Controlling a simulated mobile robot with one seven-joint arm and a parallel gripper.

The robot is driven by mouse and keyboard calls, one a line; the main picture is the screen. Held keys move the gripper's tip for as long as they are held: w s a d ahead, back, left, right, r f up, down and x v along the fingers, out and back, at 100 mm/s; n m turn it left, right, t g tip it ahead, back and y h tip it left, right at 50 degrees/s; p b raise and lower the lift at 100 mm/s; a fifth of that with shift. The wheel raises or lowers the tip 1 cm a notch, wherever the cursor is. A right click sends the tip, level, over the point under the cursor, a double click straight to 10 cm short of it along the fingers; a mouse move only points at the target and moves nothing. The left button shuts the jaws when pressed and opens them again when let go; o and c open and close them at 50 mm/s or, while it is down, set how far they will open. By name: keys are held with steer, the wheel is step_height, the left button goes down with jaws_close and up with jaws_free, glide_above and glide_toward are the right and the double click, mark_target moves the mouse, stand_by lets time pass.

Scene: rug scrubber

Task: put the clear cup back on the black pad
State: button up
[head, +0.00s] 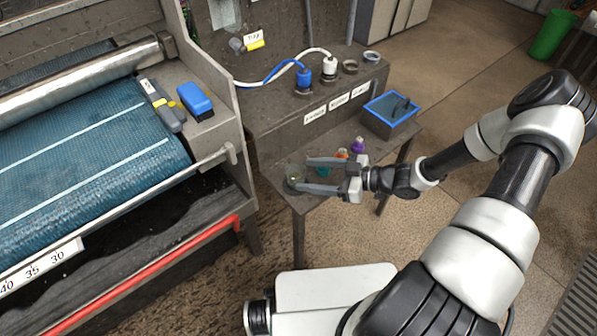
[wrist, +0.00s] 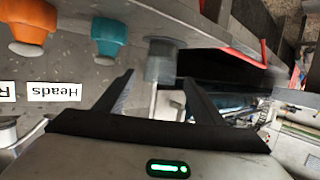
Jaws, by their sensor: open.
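The clear cup (head: 293,172) stands near the left end of a small grey side table (head: 283,190). In the wrist view the clear cup (wrist: 160,62) looks like a grey see-through vessel just beyond my fingertips, centred between them. My gripper (head: 305,174) is open and empty, pointing left at the cup with its fingers spread. In the wrist view my gripper (wrist: 159,78) shows both dark fingers apart with nothing held. I cannot make out the black pad in either view; whether it lies under the cup is unclear.
A teal item (head: 324,171), an orange item (head: 342,154) and a purple item (head: 358,144) stand close to my gripper. A blue-rimmed box (head: 391,108) sits at the table's right end. The rug machine with its red rail (head: 150,275) stands at left. Open floor lies right.

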steer(key=v, duration=0.6)
steer(key=shift+d+p, duration=0.3)
steer(key=shift+d, duration=0.05)
